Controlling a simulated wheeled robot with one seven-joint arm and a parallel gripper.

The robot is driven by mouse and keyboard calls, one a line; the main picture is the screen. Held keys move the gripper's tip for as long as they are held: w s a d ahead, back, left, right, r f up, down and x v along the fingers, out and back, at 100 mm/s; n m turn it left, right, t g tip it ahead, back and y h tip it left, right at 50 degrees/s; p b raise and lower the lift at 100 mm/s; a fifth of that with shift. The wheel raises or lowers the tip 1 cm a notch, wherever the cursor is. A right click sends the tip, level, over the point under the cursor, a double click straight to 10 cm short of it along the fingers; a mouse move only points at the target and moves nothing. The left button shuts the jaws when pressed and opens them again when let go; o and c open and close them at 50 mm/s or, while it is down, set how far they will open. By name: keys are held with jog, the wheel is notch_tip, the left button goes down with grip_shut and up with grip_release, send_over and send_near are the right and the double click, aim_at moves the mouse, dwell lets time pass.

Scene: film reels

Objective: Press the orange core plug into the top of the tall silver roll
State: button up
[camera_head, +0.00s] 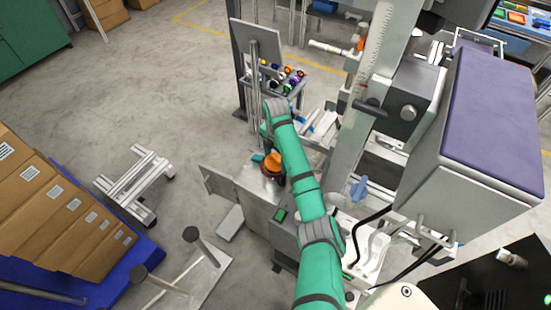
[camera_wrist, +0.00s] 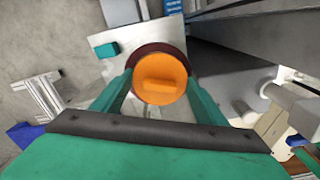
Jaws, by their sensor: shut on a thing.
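My gripper (camera_wrist: 160,80) is shut on the orange core plug (camera_wrist: 161,66), with a teal finger on each side of it. The plug is a round orange disc with a raised bar across its face. In the head view the orange plug (camera_head: 272,161) shows beside my forearm, above a small metal table. A dark reddish-brown round edge (camera_wrist: 150,48) shows just behind the plug in the wrist view. I cannot tell whether the plug touches it. I cannot clearly make out the tall silver roll; the plug and my arm hide what is below.
The metal table (camera_head: 236,188) has a bare grey top at the left. A large machine with a purple-topped box (camera_head: 495,125) stands close on the right. A cart with coloured rolls (camera_head: 285,79) is at the back.

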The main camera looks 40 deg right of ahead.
jog(key=shift+a+f, duration=0.15)
jog(key=shift+f, duration=0.4)
jog(key=o, duration=0.8)
jog(key=shift+w, duration=0.1)
